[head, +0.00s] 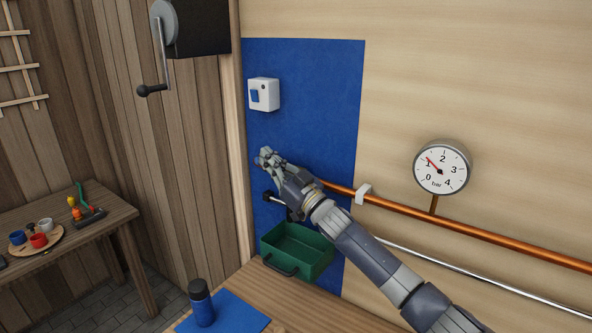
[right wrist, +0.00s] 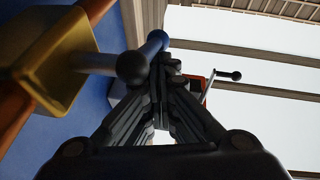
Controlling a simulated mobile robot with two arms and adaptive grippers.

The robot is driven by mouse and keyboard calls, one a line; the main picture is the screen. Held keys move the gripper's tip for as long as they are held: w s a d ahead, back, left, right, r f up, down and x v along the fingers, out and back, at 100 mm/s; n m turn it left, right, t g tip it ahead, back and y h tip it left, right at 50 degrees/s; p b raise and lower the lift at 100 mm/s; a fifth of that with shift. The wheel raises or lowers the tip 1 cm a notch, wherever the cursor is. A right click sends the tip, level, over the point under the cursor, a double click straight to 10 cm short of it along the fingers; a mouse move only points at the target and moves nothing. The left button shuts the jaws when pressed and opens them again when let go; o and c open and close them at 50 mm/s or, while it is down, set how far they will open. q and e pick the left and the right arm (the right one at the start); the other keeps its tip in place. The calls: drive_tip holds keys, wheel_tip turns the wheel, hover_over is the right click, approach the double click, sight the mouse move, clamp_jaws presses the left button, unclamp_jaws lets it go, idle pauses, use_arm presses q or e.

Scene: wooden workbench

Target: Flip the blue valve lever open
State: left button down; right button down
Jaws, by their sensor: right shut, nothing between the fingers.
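The valve (right wrist: 75,55) shows in the right wrist view as a brass body on a copper pipe. A grey stem ends in a black ball (right wrist: 132,68) beside it. A blue rounded bar (right wrist: 153,44), apparently the lever, shows just behind the ball. My right gripper (right wrist: 168,68) is shut and empty, its fingertips close to the bar; I cannot tell if they touch. In the head view my right gripper (head: 265,160) is in front of the blue panel (head: 310,75) and hides the valve. My left gripper is not in view.
The copper pipe (head: 480,242) runs right, under a pressure gauge (head: 441,168). A white switch box (head: 264,94) is above the gripper. A green bin (head: 273,237) is below it, and a blue bottle (head: 201,304) stands in front. A side table (head: 95,215) is at left.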

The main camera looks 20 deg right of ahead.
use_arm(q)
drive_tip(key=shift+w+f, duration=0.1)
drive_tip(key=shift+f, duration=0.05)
use_arm(e)
drive_tip(key=shift+w+a+f, duration=0.3)
drive_tip(key=shift+w, duration=0.05)
use_arm(q)
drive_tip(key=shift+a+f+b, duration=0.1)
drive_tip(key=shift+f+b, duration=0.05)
drive_tip(key=shift+b, duration=0.15)
use_arm(e)
drive_tip(key=shift+w+a+f, duration=0.1)
drive_tip(key=shift+f, duration=0.2)
idle(1.1)
